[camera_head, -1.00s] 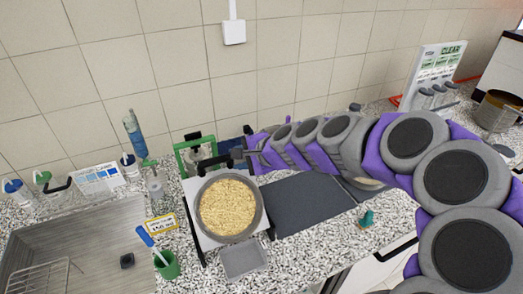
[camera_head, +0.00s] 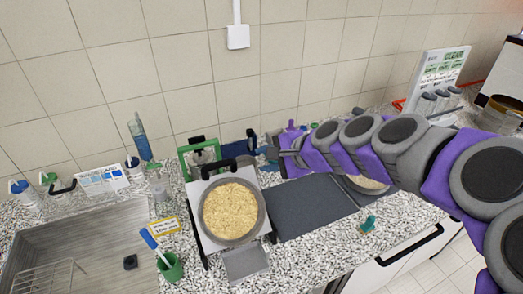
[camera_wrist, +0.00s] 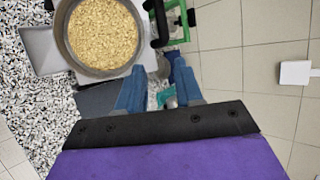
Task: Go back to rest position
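My gripper (camera_head: 268,151) is at the end of my purple and grey arm, in front of the tiled wall and to the right of the green-framed device. In the wrist view its two blue fingers (camera_wrist: 160,92) stand apart with nothing held between them. A round grey sieve pan (camera_head: 205,228) full of tan grains sits on a white-topped stand (camera_head: 195,190), left of and nearer than my gripper. The pan also shows at the top left of the wrist view (camera_wrist: 68,55). My arm hides part of the counter behind it.
A green-framed device (camera_head: 184,160) stands behind the pan. A dark mat (camera_head: 305,208) lies right of it, with another grain-filled pan (camera_head: 365,183) partly under my arm. A grey tray (camera_head: 245,262), green cup (camera_head: 170,268) and sink (camera_head: 90,245) are nearby. A sign (camera_head: 440,70) stands at right.

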